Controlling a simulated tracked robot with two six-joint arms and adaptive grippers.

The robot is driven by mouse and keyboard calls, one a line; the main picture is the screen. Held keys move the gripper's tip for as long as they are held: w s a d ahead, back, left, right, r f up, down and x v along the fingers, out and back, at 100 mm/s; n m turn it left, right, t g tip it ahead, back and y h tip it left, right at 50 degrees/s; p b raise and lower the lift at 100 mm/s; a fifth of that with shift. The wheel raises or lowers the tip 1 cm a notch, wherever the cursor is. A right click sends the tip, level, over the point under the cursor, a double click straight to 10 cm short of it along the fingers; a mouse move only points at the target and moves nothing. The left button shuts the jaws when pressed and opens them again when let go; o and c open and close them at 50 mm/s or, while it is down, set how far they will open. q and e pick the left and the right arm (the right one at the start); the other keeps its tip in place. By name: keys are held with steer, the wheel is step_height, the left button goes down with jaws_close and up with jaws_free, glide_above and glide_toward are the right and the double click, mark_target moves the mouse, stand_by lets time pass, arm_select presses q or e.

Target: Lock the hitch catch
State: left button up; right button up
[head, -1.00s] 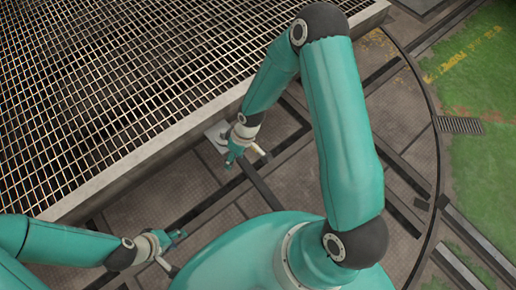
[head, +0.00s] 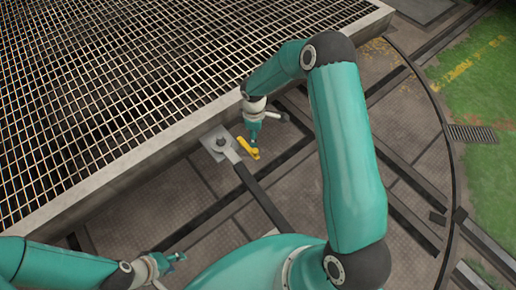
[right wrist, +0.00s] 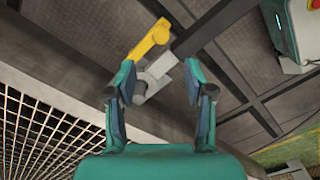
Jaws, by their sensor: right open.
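The hitch catch, a yellow lever (head: 248,149), sits beside a grey hitch plate (head: 213,141) at the edge of the grated deck. A dark bar (head: 262,195) runs from the plate toward me. In the right wrist view the yellow lever (right wrist: 151,38) lies beyond the fingertips, left of the dark bar. My right gripper (head: 253,136) is over the lever in the head view; in its wrist view the gripper (right wrist: 160,93) is open, with the grey hitch part between its fingers. I cannot tell whether it touches. My left gripper (head: 177,257) is low, away from the hitch.
The grated deck (head: 150,85) with its pale steel rim fills the upper left. Dark rails cross the plated floor (head: 395,130), and grass (head: 490,100) lies at the right. A teal housing with a red button (right wrist: 290,30) shows in the right wrist view.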

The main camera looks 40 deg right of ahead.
mark_target(255, 150)
step_height(255, 150, down, 10)
steer(key=shift+b, duration=0.9)
jaws_close()
steer(key=shift+w+d+r, duration=0.1)
steer(key=shift+d, duration=0.4)
steer(key=shift+a, duration=0.2)
